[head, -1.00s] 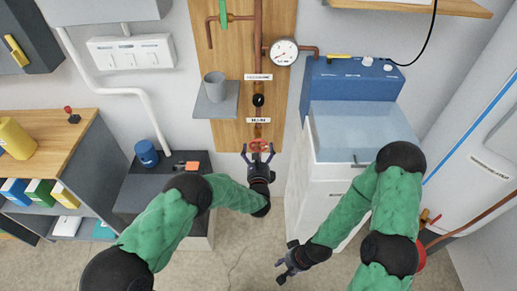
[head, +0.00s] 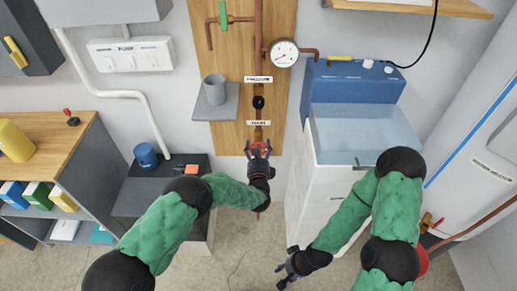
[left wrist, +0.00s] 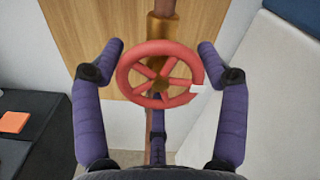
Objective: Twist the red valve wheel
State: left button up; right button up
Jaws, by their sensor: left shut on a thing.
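The red valve wheel (left wrist: 160,75) sits on a vertical copper pipe in front of a wooden board. In the head view the wheel (head: 259,146) is partly covered by my left gripper (head: 259,155). In the left wrist view the purple fingers of my left gripper (left wrist: 163,65) stand on either side of the wheel, one left and one right. The gripper is shut on the wheel, though finger contact is hard to make out. A white mark shows on the wheel's right rim. My right gripper (head: 283,268) is low over the floor, open and empty, away from the wheel.
A pressure gauge (head: 284,52) and a shelf (head: 202,106) with a grey cup (head: 215,88) are above the wheel. A sink cabinet (head: 325,190) stands close on the right. A dark cabinet (head: 140,197) with a blue mug (head: 145,155) is on the left.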

pick_arm(q)
jog(key=shift+n, duration=0.3)
